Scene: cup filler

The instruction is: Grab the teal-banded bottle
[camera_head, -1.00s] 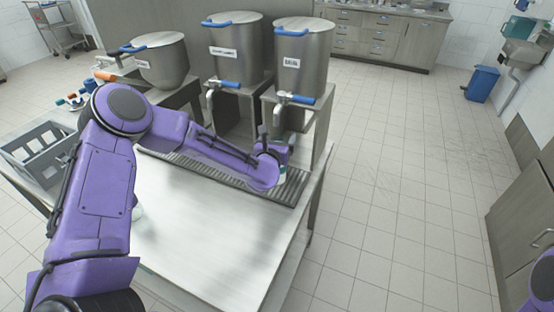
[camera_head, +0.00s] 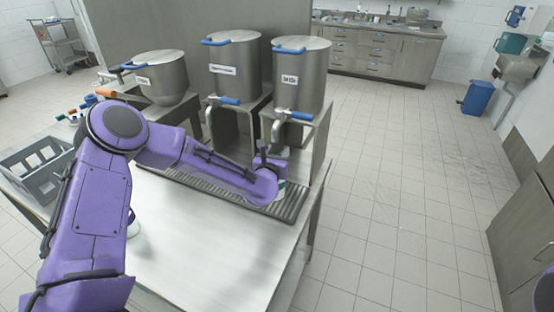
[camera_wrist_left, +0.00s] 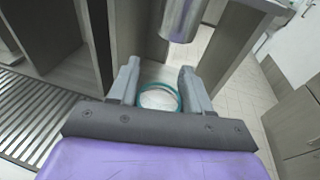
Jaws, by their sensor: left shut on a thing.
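The teal-banded bottle (camera_wrist_left: 159,97) shows in the left wrist view as a round pale shape ringed in teal, seen from above between the two fingers. My left gripper (camera_wrist_left: 158,88) is shut on it. In the head view, a small bit of teal shows beside my left gripper (camera_head: 272,160), near the right end of the drip grate; my purple wrist hides most of the bottle there. The metal tap spout (camera_wrist_left: 180,20) hangs just beyond the bottle in the wrist view. My right gripper is out of view; only a bit of purple arm shows at the lower right edge.
Three steel dispensers, the right one (camera_head: 298,85) nearest my gripper, stand behind the slotted drip grate (camera_head: 215,190). A grey crate (camera_head: 38,170) is at the left. The metal tabletop (camera_head: 200,240) is mostly clear. A pale round thing (camera_head: 135,225) is partly behind my arm.

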